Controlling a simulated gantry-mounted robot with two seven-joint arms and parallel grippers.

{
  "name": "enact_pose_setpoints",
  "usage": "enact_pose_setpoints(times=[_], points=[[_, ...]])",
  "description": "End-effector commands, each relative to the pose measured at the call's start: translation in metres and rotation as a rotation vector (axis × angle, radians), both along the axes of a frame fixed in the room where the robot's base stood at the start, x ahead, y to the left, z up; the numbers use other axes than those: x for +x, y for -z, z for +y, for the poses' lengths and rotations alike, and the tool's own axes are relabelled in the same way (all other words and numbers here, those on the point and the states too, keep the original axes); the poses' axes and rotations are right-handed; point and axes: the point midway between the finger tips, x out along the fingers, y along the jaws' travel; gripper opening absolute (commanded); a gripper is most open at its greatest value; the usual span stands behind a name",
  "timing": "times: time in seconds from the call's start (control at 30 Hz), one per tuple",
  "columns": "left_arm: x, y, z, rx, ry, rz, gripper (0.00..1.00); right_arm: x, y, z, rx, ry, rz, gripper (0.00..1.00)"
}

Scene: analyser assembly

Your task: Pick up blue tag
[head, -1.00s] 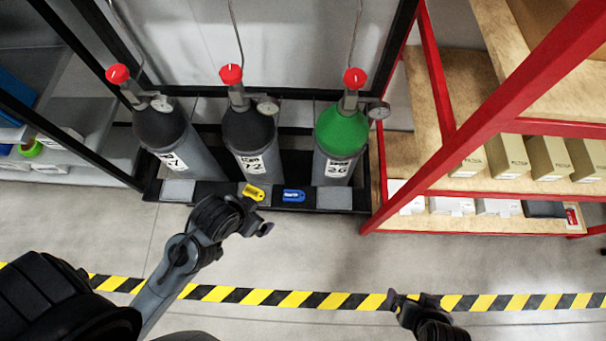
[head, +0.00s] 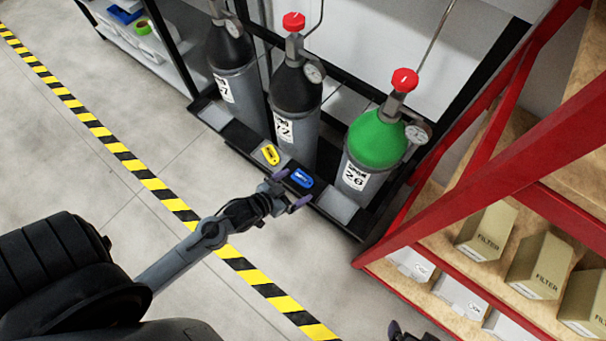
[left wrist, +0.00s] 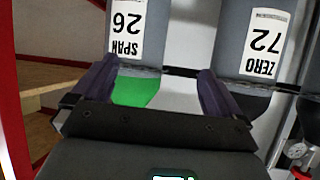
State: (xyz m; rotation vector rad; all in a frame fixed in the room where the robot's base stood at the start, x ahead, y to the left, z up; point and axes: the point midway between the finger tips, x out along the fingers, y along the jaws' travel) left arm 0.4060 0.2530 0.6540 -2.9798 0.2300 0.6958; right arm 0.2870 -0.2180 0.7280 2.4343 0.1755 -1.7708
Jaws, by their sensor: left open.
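The blue tag (head: 301,178) lies on the black front ledge of the cylinder rack, between the black cylinder and the green-topped one. My left gripper (head: 290,190) is open and empty, with its fingertips close to the tag's near side. I cannot tell whether they touch it. In the left wrist view my left gripper (left wrist: 155,88) has its two purple-grey fingers apart, with no tag clearly visible between them. My right gripper (head: 396,331) shows only in part at the bottom edge of the head view.
A yellow tag (head: 270,154) lies on the ledge just left of the blue one. Behind stand the black cylinder (head: 296,104) and the green-topped cylinder (head: 377,139). A red-framed shelf (head: 480,190) with filter boxes stands at the right. The floor in front is clear.

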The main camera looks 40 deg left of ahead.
Motion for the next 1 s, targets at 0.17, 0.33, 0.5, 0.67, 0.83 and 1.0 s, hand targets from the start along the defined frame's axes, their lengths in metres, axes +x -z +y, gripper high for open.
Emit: enact_pose_setpoints(times=[0.17, 0.33, 0.5, 0.67, 0.83, 1.0], points=[[-0.006, 0.102, 0.033, -0.048, 0.006, -0.176, 1.0, 0.0, 0.074, 0.0, 0.001, 0.002, 0.003, 1.0], [-0.016, 0.146, 0.056, -0.072, 0.001, -0.258, 1.0, 0.0, 0.105, 0.0, 0.001, 0.003, 0.004, 1.0], [-0.021, 0.166, 0.067, -0.083, -0.003, -0.294, 1.0, 0.0, 0.118, 0.001, 0.005, 0.005, 0.003, 1.0], [-0.007, 0.171, 0.068, -0.086, -0.003, -0.307, 1.0, 0.0, 0.127, 0.001, 0.005, 0.005, 0.0, 1.0], [0.016, 0.174, 0.064, -0.087, -0.004, -0.306, 1.0, 0.0, 0.136, 0.0, 0.004, 0.005, -0.001, 1.0], [0.029, 0.175, 0.062, -0.086, -0.004, -0.303, 1.0, 0.0, 0.14, -0.001, 0.0, 0.002, 0.0, 1.0]])
